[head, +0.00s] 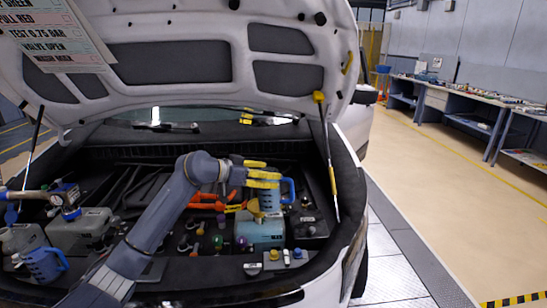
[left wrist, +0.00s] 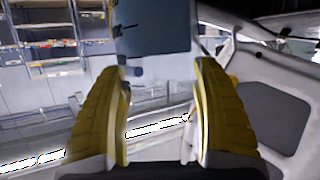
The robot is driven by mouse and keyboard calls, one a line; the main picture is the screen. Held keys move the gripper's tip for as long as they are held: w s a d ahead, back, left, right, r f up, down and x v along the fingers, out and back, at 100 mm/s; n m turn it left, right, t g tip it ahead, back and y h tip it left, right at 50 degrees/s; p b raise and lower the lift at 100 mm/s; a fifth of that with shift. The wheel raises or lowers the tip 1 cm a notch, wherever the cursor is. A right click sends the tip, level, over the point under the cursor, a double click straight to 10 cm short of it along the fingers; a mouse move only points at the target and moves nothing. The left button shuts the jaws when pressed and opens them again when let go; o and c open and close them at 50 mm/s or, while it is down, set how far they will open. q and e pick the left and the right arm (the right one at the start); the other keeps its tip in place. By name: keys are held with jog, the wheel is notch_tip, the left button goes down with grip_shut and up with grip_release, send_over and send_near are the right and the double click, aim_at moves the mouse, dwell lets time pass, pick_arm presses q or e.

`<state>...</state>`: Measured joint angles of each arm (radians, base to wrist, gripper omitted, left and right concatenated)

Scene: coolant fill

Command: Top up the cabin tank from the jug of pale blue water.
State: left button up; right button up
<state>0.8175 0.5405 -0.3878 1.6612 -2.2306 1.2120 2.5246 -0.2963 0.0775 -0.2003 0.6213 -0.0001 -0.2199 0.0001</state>
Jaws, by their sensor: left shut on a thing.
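My left gripper (head: 270,175), with yellow fingers, is over the right part of the engine bay. It is shut on a blue jug (head: 270,200), whose handle points right. The jug looks roughly upright, just above a pale blue-green tank (head: 262,233). A blue-grey body, which looks like the jug, shows beyond the fingertips in the left wrist view (left wrist: 155,30). The water in the jug cannot be made out. A pale grey tank (head: 80,230) is on the left. My right gripper is out of view.
The raised hood (head: 200,50) overhangs the bay, with a prop rod (head: 329,155) at right. Several coloured caps surround the tank, and orange hoses (head: 207,200) lie behind it. A gauge (head: 65,197) is at left. Workbenches (head: 450,100) stand beyond open floor.

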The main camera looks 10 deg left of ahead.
pick_arm(q)
jog(key=w+r+n+t+h, duration=0.1)
jog(key=w+n+t+h, duration=0.1)
jog(key=w, duration=0.4)
jog(key=shift+w+r+n, duration=0.25)
jog(key=shift+r+n, duration=0.05)
jog(key=shift+n, duration=0.2)
jog(key=shift+n+t+h, duration=0.3)
jog(key=shift+n+h, duration=0.1)
jog(key=shift+h, duration=0.1)
dwell(0.6)
jog(key=shift+a+f+n+t+h, duration=0.35)
jog(key=shift+f+n+t+h, duration=0.35)
jog(key=shift+n+t, duration=0.25)
dwell(4.8)
